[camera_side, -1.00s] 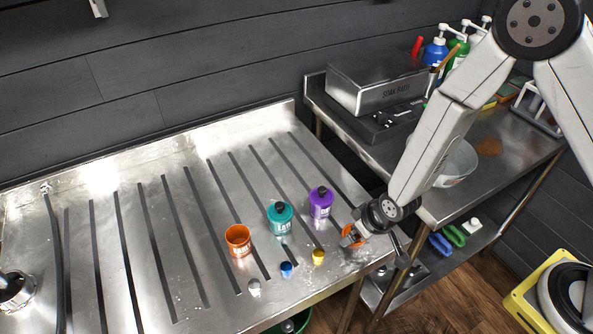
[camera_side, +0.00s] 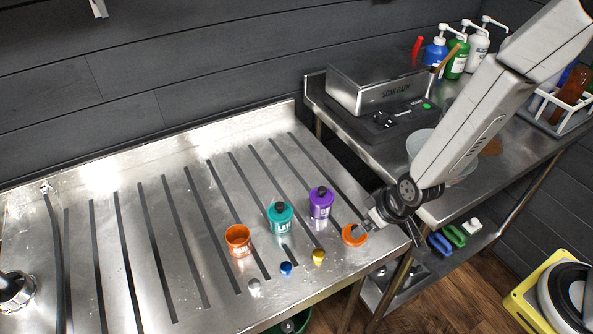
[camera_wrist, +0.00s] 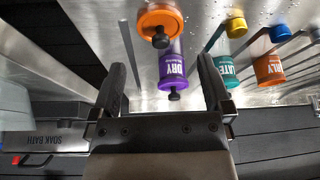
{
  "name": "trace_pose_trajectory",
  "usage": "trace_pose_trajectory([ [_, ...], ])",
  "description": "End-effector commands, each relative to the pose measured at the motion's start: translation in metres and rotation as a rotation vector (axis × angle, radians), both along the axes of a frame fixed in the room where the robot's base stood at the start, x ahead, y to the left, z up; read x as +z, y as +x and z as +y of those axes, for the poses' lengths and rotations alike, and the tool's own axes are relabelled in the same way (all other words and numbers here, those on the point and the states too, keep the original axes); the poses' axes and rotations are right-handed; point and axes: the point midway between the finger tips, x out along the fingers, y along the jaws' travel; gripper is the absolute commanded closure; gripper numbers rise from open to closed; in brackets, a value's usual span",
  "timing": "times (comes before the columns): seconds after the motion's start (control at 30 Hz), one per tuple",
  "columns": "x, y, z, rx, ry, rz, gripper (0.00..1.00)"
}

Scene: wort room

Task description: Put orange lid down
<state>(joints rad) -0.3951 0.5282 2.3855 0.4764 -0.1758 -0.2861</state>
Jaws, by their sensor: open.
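The orange lid (camera_side: 354,235), round with a black knob, lies on the metal drain table near its right front corner. In the wrist view, the orange lid (camera_wrist: 158,20) is ahead of the fingertips, knob showing, with nothing gripping it. My gripper (camera_side: 370,224) is open and empty, just right of the lid, apart from it as far as I can tell. In the wrist view, my gripper (camera_wrist: 163,80) shows its two fingers wide apart. The orange jar (camera_side: 238,241) stands lidless, left of the teal bottle (camera_side: 280,218).
A purple bottle (camera_side: 321,203) stands behind and left of the lid. The soak bath (camera_side: 375,85) is on the side bench. The left of the table is mostly clear.

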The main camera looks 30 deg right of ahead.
Motion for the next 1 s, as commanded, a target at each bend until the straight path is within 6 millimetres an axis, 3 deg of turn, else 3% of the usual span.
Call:
trace_pose_trajectory([
  [0.23, 0.012, -0.005, -0.001, 0.0, 0.001, -0.001, 0.0],
  [1.0, 0.016, -0.005, -0.003, -0.004, 0.007, 0.002, 0.0],
])
